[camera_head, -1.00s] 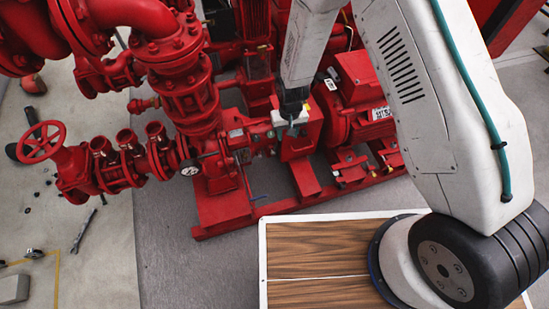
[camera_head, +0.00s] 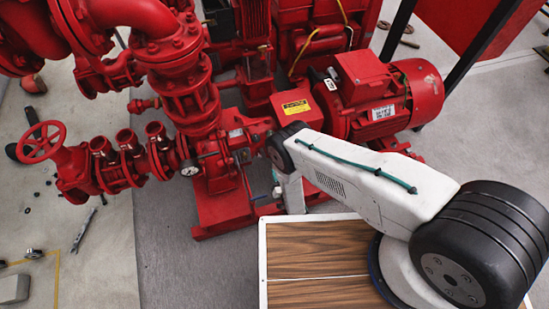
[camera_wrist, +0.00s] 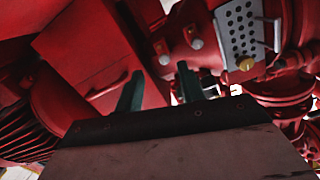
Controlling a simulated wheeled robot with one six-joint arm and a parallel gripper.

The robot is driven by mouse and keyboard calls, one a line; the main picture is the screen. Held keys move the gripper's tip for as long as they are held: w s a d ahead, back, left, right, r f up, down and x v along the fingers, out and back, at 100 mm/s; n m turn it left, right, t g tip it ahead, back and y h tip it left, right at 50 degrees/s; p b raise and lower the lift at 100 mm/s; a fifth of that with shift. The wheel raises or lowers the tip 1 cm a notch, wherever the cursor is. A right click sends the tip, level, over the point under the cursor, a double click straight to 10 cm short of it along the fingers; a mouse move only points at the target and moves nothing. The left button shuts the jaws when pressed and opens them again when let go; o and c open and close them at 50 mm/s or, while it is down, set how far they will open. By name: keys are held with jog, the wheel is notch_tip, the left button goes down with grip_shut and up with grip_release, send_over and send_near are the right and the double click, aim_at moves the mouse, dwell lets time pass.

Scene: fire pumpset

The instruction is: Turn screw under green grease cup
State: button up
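My gripper (camera_wrist: 160,71) shows in the wrist view as two dark greenish fingers, spread apart with nothing between them. Beyond them is the red pump housing (camera_wrist: 95,55), with small grey bolt-like fittings (camera_wrist: 196,43) to the upper right of the fingers. I cannot make out a green grease cup or the screw under it in either view. In the head view, my arm reaches down beside the front of the red pumpset (camera_head: 222,180), and my gripper is too small and hidden to read there.
A grey perforated plate (camera_wrist: 238,32) and a yellow knob (camera_wrist: 246,64) are on the right in the wrist view. In the head view, a red motor (camera_head: 390,98) stands right of a box with a yellow label (camera_head: 296,107). Open floor (camera_head: 165,260) lies front left.

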jog(key=x, duration=0.7)
jog(key=shift+w+r+t, duration=0.25)
jog(key=shift+r+t, duration=0.15)
jog(key=shift+r, duration=0.25)
jog(key=shift+a, duration=0.1)
jog(key=shift+c, duration=0.3)
grip_shut()
